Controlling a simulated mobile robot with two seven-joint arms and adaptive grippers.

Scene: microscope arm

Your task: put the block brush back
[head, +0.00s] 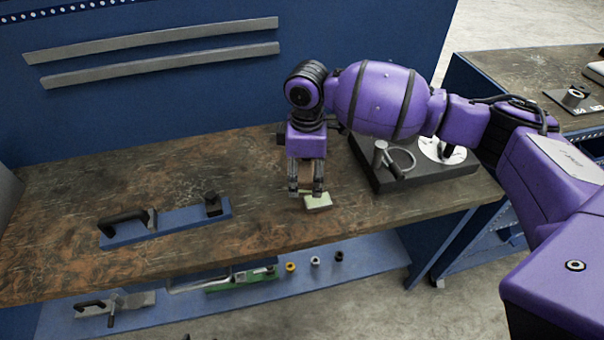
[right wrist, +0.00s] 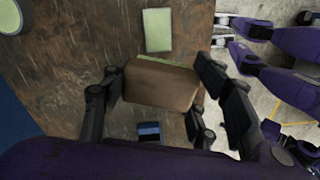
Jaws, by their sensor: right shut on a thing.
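The block brush (right wrist: 160,85) is a brown block with a thin pale green strip along one edge in the right wrist view. My right gripper (head: 307,190) is shut on it, with a finger on each side. In the head view the brown of the brush (head: 305,170) shows between the fingers. A pale green rectangular pad (head: 318,203) lies on the bench just right of and nearer than the fingertips. The pad also shows in the right wrist view (right wrist: 157,30), apart from the brush. I cannot tell whether the brush touches the bench. My left gripper is not in view.
A blue plate (head: 180,222) with a black handle lies left on the wooden bench (head: 80,200). A black base (head: 430,177) with a metal post and a ring stands close on the right. A lower blue shelf (head: 200,310) holds clamps and small parts. A blue wall (head: 150,100) stands behind.

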